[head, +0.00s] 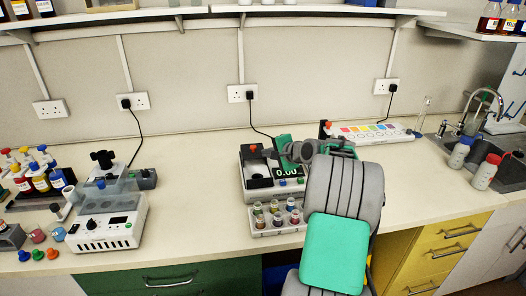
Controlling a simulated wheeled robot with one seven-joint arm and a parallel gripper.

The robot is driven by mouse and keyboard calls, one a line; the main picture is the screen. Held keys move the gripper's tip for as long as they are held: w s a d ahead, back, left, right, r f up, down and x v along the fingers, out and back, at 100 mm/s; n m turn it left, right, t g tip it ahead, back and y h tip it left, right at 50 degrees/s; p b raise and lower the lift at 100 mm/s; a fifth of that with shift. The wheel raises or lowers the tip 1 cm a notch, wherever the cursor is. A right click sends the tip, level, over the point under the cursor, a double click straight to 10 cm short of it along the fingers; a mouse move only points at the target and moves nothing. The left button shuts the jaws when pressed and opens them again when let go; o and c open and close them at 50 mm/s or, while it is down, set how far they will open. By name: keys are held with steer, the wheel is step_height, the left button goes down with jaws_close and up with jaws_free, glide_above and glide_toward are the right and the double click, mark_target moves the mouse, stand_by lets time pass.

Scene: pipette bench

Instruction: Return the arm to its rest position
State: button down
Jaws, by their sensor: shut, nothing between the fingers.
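My grey and green arm rises from the bottom edge right of centre and bends over the bench. Its far end, with my gripper (285,152), is small and partly overlapped by grey joints, beside the balance (290,183) whose display reads 0.00. The fingers are hard to make out; the gripper looks shut, and no object shows in it. My arm hides part of the bench behind it and of the drawers below.
A vial rack (278,232) with several vials stands just left of my arm. A grey-white device (107,228) and colourful bottles are at left. The bench is clear left of the balance.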

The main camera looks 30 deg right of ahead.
steer(key=b+v, duration=0.1)
steer(key=v, duration=0.8)
steer(key=a+f+n+g+y, duration=0.15)
steer(key=a+n, duration=0.25)
steer(key=a, duration=0.6)
steer(key=a+f+n+g+h, duration=0.1)
steer(key=a+n+g, duration=0.25)
steer(key=a, duration=0.65)
steer(key=s+a+f+n+g, duration=0.2)
steer(key=s+a+n, duration=0.3)
steer(key=s, duration=0.5)
steer(key=s+a+f+n+g, duration=0.2)
steer(key=s+a+f+n, duration=0.3)
steer(key=s+a, duration=0.4)
steer(key=shift+s+h, duration=0.4)
steer(key=shift+h, duration=0.05)
steer(key=shift+r, duration=0.1)
